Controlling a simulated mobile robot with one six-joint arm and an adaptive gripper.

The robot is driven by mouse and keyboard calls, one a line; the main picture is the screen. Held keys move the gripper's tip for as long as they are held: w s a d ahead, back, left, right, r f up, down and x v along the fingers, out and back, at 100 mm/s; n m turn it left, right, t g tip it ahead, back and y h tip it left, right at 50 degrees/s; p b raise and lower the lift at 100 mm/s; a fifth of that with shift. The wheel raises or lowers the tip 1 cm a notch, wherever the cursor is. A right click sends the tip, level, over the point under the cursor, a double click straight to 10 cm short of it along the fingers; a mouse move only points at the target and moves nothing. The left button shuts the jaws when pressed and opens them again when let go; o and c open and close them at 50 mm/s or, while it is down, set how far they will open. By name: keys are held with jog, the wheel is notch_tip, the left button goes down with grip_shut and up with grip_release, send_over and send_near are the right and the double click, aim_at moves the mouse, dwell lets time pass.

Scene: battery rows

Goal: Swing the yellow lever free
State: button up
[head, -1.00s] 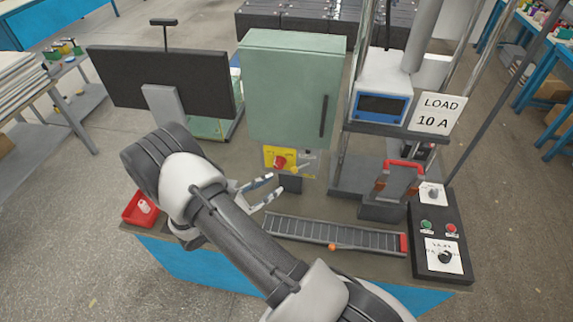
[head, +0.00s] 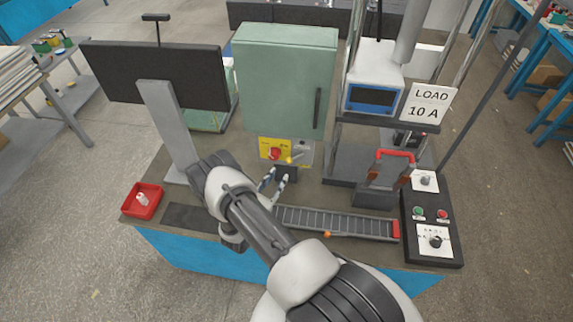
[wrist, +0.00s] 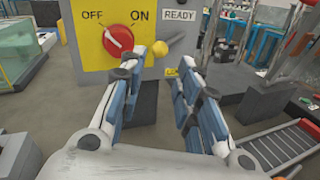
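The yellow lever (head: 291,160) is at the lower right of a yellow switch plate, under the green cabinet. In the wrist view the lever (wrist: 161,47) shows as a yellow ball with a short arm slanting up right. My gripper (head: 275,177) is just below and in front of it. In the wrist view my gripper (wrist: 172,62) is open, with a clear gap between its blue-padded fingers and nothing held. A red rotary switch (wrist: 117,41) sits left of the lever.
The yellow plate (wrist: 92,60) is marked OFF and ON, with a READY label (wrist: 179,15) beside it. A slatted grey conveyor (head: 335,222), a red tray (head: 155,212) and a control box (head: 432,250) stand on the bench. The green cabinet (head: 280,90) rises above.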

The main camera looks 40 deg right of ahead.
aim_at(288, 163)
jog(key=x, duration=0.8)
grip_shut()
